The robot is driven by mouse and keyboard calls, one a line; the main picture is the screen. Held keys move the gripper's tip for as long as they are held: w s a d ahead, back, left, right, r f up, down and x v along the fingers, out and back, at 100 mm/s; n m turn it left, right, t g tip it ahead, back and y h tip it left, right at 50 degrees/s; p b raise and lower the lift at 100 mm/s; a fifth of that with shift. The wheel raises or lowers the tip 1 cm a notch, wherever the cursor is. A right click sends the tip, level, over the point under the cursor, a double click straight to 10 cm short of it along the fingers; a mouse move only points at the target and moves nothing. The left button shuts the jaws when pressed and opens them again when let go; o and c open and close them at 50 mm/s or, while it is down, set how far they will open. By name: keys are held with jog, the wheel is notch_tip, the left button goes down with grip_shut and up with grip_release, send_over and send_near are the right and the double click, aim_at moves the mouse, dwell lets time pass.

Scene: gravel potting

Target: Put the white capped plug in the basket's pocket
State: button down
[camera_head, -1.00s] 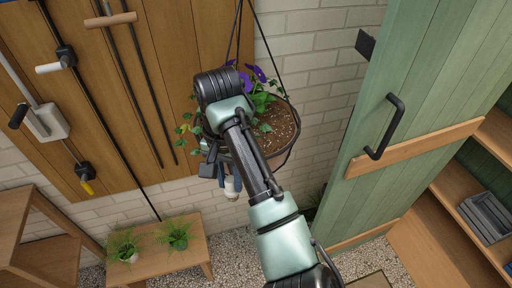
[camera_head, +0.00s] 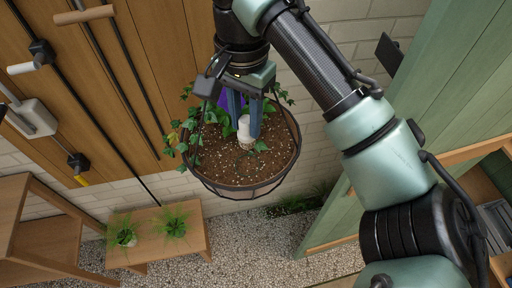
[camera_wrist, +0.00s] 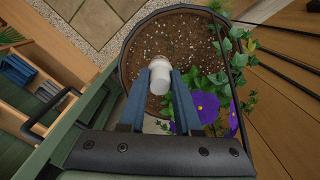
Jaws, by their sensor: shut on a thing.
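The white capped plug (camera_head: 243,128) is held upright between the blue fingers of my gripper (camera_head: 245,125). In the wrist view the white plug (camera_wrist: 160,84) sits between the fingertips, over brown soil. The hanging basket (camera_head: 228,190) is a round wire-rimmed bowl with speckled soil, trailing ivy and purple flowers. My gripper points down inside its rim outline. The plug's lower end appears at or close above the soil; I cannot tell whether it touches.
Ivy (camera_head: 190,140) spills over the basket's left side, and purple flowers (camera_wrist: 204,108) grow close beside one finger. A wooden bench with potted grasses (camera_head: 172,227) stands below left. A green door (camera_head: 450,75) is at the right. The basket's front soil is clear.

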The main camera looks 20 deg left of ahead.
aim_at(246, 134)
jog(key=f, duration=0.3)
jog(key=f+p, duration=0.1)
jog(key=f, duration=0.1)
jog(key=shift+s, duration=0.25)
jog(key=shift+f+p, duration=0.55)
jog(key=shift+f, duration=1.75)
jog(key=shift+f, duration=0.15)
jog(key=c, duration=0.6)
grip_release()
jog(key=shift+w, duration=0.1)
notch_tip(246, 134, up, 12)
jog(key=shift+r+b, duration=0.15)
jog(key=shift+b, duration=0.7)
